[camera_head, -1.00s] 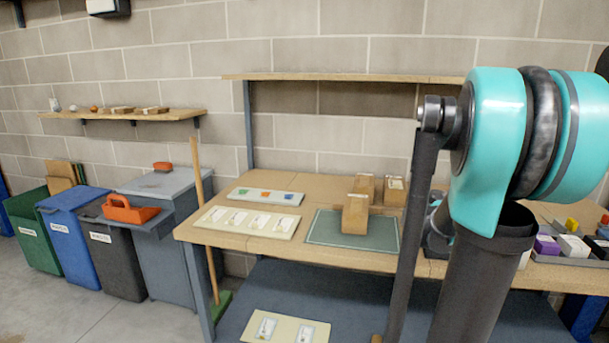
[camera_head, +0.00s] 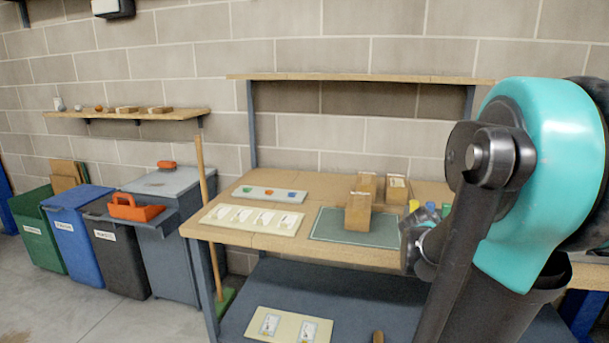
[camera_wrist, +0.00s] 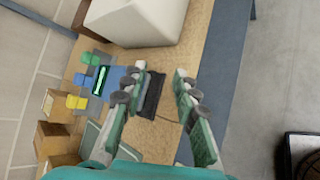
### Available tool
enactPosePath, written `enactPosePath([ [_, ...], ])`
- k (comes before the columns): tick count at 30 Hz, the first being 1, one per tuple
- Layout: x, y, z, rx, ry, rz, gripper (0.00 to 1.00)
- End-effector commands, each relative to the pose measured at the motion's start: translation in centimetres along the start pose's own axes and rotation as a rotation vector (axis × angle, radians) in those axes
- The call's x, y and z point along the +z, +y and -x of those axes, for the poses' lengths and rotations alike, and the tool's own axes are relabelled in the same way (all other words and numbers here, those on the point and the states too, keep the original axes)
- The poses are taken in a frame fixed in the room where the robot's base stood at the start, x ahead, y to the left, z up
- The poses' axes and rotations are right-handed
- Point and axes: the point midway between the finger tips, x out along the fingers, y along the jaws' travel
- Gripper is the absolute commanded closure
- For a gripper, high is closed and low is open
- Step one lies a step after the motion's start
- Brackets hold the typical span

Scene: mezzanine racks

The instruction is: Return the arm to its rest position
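My arm fills the right side of the head view, its teal and black links in front of the workbench. My gripper (camera_wrist: 160,100) shows in the wrist view with its two fingers spread apart and nothing between them. It hangs over or near the wooden workbench (camera_head: 260,240), apart from the things on it. In the head view the gripper is mostly hidden behind my arm links.
Cardboard boxes (camera_head: 358,211) stand on a green mat (camera_head: 325,226). A white block (camera_wrist: 140,20) and green, blue and yellow items (camera_wrist: 91,59) show in the wrist view. Bins (camera_head: 75,235) stand at left. A shelf (camera_head: 350,77) runs above the bench.

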Motion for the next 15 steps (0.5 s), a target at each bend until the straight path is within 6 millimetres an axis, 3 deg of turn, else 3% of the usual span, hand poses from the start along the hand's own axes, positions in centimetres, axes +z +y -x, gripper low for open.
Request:
enactPosePath([
  [9, -11.4, -14.2, 8.8, -0.470, 0.284, -0.855, 0.71],
  [15, -15.5, -19.8, 14.1, -0.766, 0.305, -1.157, 0.71],
])
